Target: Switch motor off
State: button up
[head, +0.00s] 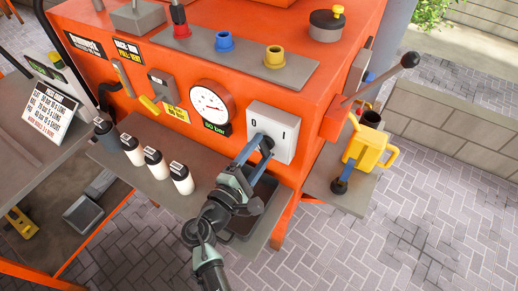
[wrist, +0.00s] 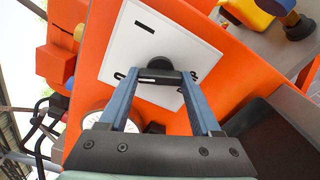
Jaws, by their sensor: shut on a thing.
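The motor switch is a pale grey-white box (head: 274,128) on the front of the orange machine, marked 0 at left and I at right. It also fills the upper middle of the wrist view (wrist: 122,50), with one dark bar mark near its top. Its dark round knob (wrist: 160,65) shows just beyond my fingertips. My gripper (head: 263,146) reaches up to the switch's lower left part; it also shows in the wrist view (wrist: 156,78). Its blue fingers are closed on the knob's handle, which is mostly hidden between them. I cannot tell which mark the knob points to.
A round gauge (head: 211,107) sits left of the switch. Several white bottles (head: 156,164) stand on the grey shelf (head: 122,168) at lower left. A black-knobbed lever (head: 386,73) sticks out at right, above a yellow jug (head: 369,150). A dark tray (head: 254,205) lies below the switch.

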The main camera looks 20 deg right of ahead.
jog(key=shift+n+p, duration=0.3)
jog(key=shift+n, duration=0.9)
jog(key=shift+f, duration=0.1)
jog(key=o, duration=1.4)
jog(key=b+v, duration=0.2)
jog(key=v, duration=1.1)
